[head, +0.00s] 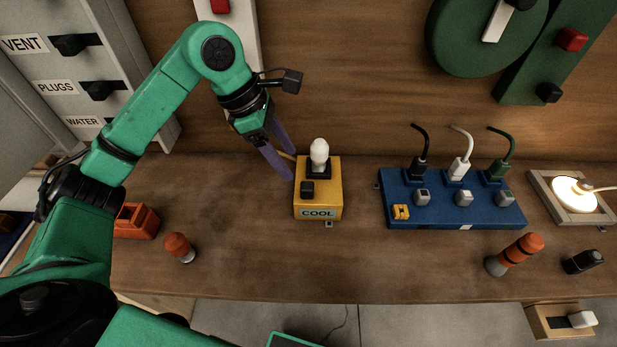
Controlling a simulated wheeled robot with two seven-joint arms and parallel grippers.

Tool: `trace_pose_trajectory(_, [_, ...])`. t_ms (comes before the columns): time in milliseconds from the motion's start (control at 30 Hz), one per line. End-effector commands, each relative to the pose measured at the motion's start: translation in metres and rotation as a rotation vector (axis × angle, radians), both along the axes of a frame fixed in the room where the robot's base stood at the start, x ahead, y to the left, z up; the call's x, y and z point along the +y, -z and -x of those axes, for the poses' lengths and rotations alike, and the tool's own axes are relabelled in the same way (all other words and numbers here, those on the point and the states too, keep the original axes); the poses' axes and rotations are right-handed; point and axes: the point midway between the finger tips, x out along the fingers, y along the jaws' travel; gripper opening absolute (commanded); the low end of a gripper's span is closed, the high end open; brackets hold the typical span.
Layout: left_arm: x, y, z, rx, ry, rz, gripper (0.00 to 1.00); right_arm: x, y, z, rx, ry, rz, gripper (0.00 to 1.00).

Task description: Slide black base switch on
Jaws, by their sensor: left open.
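A yellow box (318,190) labelled COOL stands on the wooden table near the middle of the head view. A small black switch block (307,190) sits on its top, front left. Behind that block, a white bulb-shaped knob (319,152) stands on a black square base (318,169). My left gripper (288,164) is open, its purple fingers just left of the yellow box's back part. They look empty, and I cannot tell whether they touch the box. The switch block is in plain sight. My right gripper is not in view.
A blue board (440,215) with several plugs and switches lies to the right. A lit round lamp (573,193) is at far right. The table in front of the yellow box is clear.

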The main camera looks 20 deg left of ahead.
Motion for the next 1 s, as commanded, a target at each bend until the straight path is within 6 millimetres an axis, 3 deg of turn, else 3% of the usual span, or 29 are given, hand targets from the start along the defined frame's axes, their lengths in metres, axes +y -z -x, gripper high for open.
trace_pose_trajectory(167, [-0.019, 0.044, -0.003, 0.005, 0.002, 0.001, 0.68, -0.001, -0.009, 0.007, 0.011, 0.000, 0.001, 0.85])
trace_pose_trajectory(333, [-0.033, 0.078, -0.008, 0.003, 0.001, 0.003, 0.68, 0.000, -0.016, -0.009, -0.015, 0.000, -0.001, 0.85])
trace_pose_trajectory(500, [-0.039, 0.093, -0.010, -0.001, 0.001, 0.002, 0.68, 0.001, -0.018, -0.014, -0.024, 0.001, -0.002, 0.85])
trace_pose_trajectory(700, [-0.039, 0.095, -0.010, -0.002, 0.001, 0.002, 0.68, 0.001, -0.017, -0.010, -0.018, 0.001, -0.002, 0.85])
trace_pose_trajectory(733, [-0.039, 0.095, -0.010, -0.002, 0.001, 0.002, 0.64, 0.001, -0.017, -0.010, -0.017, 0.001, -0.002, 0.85])
trace_pose_trajectory(900, [-0.038, 0.094, -0.010, -0.001, 0.000, 0.001, 0.00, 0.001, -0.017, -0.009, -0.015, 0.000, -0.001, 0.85])
trace_pose_trajectory(1000, [-0.038, 0.094, -0.010, -0.001, 0.000, 0.001, 0.00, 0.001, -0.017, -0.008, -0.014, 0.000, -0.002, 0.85])
